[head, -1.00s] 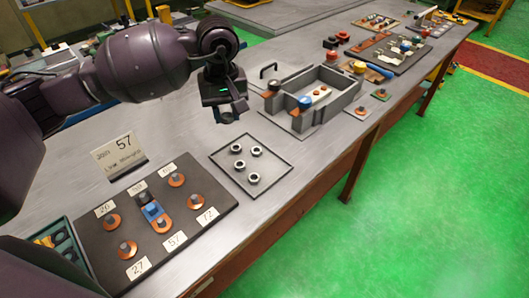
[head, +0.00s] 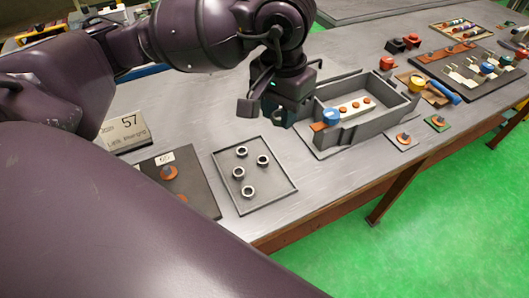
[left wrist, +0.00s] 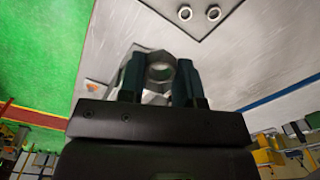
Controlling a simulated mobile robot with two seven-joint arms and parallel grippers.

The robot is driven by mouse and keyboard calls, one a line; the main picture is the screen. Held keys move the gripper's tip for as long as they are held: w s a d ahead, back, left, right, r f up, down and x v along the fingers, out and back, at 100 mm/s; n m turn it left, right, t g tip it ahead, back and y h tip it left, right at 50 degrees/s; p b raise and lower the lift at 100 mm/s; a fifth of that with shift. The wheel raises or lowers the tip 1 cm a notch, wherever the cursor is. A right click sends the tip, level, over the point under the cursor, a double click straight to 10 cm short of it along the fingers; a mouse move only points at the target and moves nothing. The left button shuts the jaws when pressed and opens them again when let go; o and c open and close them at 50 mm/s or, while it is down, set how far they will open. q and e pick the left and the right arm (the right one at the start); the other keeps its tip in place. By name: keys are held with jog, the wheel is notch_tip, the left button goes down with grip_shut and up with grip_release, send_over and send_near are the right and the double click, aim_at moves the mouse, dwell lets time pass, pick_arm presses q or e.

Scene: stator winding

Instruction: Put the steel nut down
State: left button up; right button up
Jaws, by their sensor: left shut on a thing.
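My left gripper (head: 281,117) is above the table, between the nut tray and the grey open box. In the left wrist view the steel nut (left wrist: 160,71) sits between the two dark fingertips (left wrist: 158,84), and the gripper is shut on it. The nut's hole shows; its lower part is partly hidden by the gripper body. In the head view I cannot make out the held nut. Several other steel nuts (head: 262,160) lie on the flat grey tray (head: 282,190); two also show in the left wrist view (left wrist: 185,13). My right gripper is not in view.
The grey box (head: 385,121) holds a white strip with orange pieces; a blue-topped part (head: 331,116) stands at its near left corner. A dark board (head: 196,193) with a copper-coloured ring lies left of the tray. A sign reading 57 (head: 126,132) stands behind it.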

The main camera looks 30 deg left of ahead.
aim_at(274, 181)
pick_arm(q)
jog(key=f, duration=2)
jog(key=shift+s+a+b, duration=0.2)
jog(key=shift+s+b, duration=0.05)
jog(key=shift+b, duration=0.15)
jog(key=shift+f, duration=0.15)
jog(key=o, duration=0.9)
jog(key=shift+o, duration=0.2)
notch_tip(274, 181, up, 12)
jog(key=shift+r, duration=0.25)
jog(key=shift+f, duration=0.1)
